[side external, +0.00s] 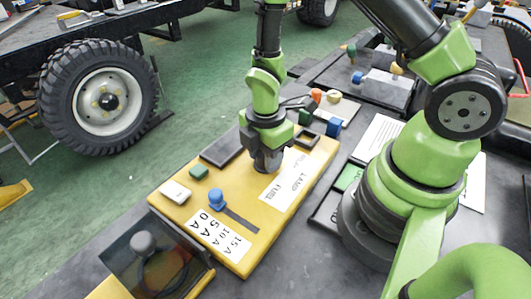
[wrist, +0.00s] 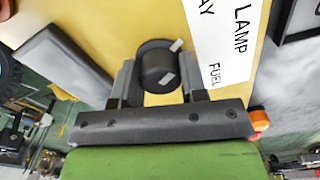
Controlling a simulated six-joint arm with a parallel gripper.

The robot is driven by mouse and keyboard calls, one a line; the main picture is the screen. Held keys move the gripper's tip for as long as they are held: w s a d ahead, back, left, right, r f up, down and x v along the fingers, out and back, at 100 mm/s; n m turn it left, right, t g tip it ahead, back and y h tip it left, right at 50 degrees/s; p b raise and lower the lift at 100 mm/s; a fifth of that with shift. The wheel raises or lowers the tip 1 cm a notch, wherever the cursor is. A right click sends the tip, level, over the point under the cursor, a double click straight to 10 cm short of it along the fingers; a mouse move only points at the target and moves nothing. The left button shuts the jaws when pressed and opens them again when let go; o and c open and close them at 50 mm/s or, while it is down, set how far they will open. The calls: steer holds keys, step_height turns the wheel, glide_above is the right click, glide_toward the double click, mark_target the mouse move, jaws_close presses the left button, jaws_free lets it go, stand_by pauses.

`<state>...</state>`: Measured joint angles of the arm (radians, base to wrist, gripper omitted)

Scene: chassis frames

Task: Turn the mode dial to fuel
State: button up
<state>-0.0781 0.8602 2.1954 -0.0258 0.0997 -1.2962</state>
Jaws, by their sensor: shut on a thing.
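The mode dial (wrist: 158,66) is a dark round knob on the yellow panel (side external: 262,220), seen from above in the wrist view. Pale marks show on its top and near its upper right edge. A white label strip (wrist: 222,45) beside it reads LAMP and FUEL, with a partly cut-off word ending in AY. The same label (side external: 286,180) shows in the side view. My gripper (wrist: 158,78) points down over the panel, with one finger on each side of the dial, shut on it. In the side view my gripper (side external: 268,163) hides most of the dial.
On the panel are a blue slider knob (side external: 216,199) beside an amp scale (side external: 214,233), a green button (side external: 199,173), a white block (side external: 176,192) and a dark plate (side external: 222,150). A clear box with a grey knob (side external: 143,242) stands at the front left.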

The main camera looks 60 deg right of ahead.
steer(key=m, duration=0.4)
steer(key=shift+m, duration=0.3)
steer(key=m, duration=0.3)
steer(key=shift+m, duration=0.3)
steer(key=m, duration=0.3)
steer(key=shift+m, duration=2)
steer(key=o, duration=0.9)
steer(key=shift+r, duration=0.15)
step_height(320, 180, up, 10)
steer(key=shift+f, duration=0.15)
